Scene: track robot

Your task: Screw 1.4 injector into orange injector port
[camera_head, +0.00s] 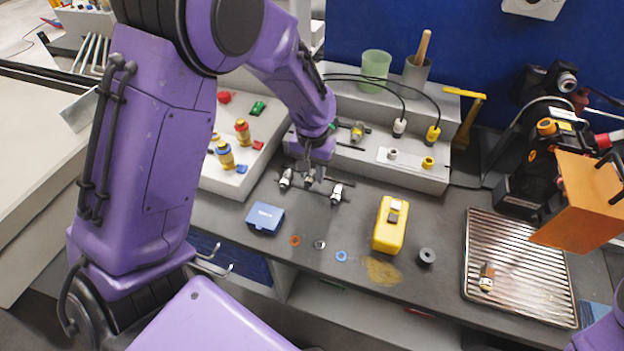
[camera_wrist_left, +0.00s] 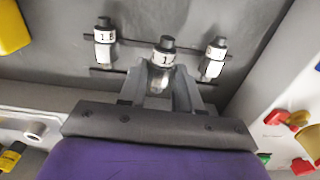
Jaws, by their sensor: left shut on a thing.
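Three small injectors with dark caps and white labels stand in a row on a rack. My left gripper (camera_head: 309,176) reaches down to the middle injector (camera_wrist_left: 163,57) and is shut on it; in the left wrist view the fingers (camera_wrist_left: 160,92) lie on either side of its body. Its label starts with "1." and the rest is unclear. The left injector (camera_wrist_left: 104,38) and right injector (camera_wrist_left: 213,58) stand free in that view. An orange-topped fitting (camera_head: 547,127) is on the black machine at the right; I cannot tell whether it is the orange injector port. My right gripper is out of view.
A yellow device (camera_head: 390,224), a blue box (camera_head: 265,218), small rings and a dark roller (camera_head: 427,257) lie on the bench. A ribbed metal tray (camera_head: 520,268) holds a small fitting (camera_head: 487,277). An orange panel (camera_head: 582,200) juts out beside the machine. A grey stepped stand (camera_head: 385,172) is behind.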

